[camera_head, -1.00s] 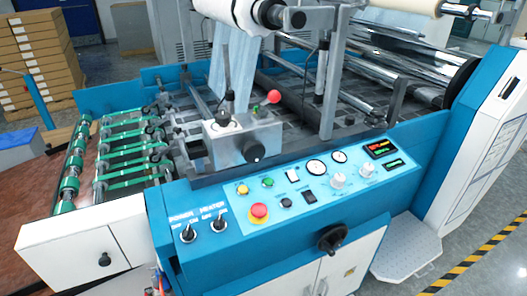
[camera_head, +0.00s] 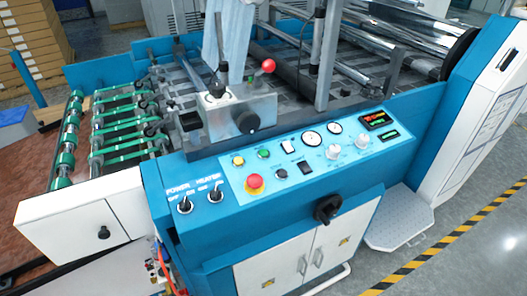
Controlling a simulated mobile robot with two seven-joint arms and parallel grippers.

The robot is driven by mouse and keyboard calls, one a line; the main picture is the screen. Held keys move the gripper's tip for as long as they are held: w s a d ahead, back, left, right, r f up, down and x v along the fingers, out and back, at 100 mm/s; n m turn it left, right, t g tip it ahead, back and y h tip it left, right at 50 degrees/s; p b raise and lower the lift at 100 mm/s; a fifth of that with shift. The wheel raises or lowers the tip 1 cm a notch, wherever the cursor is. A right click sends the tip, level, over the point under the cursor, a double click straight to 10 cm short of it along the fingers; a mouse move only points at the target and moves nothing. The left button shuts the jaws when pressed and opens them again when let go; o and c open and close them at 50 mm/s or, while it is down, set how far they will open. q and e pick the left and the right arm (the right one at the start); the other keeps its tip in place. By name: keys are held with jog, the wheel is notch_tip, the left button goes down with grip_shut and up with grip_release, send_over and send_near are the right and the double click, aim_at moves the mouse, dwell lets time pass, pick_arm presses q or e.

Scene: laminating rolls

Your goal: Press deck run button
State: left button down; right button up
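The blue machine's light-blue control panel (camera_head: 320,180) faces me. At its left are a yellow button (camera_head: 238,161), a green button (camera_head: 263,153), a red mushroom button (camera_head: 254,182) on a yellow ring and a small dark button (camera_head: 281,174). I cannot read which one is labelled deck run. A white switch (camera_head: 287,146), a black rocker switch (camera_head: 304,167), two round gauges (camera_head: 312,138), two white knobs (camera_head: 332,152) and lit displays (camera_head: 376,118) lie farther right. Neither of my grippers is in view.
POWER (camera_head: 185,205) and HEATER (camera_head: 215,196) switches sit left of the panel. A metal box (camera_head: 235,113) with a red-knobbed lever stands above it. A black handwheel (camera_head: 327,209) juts out below. A metal step plate (camera_head: 400,220) is at right; floor is open in front.

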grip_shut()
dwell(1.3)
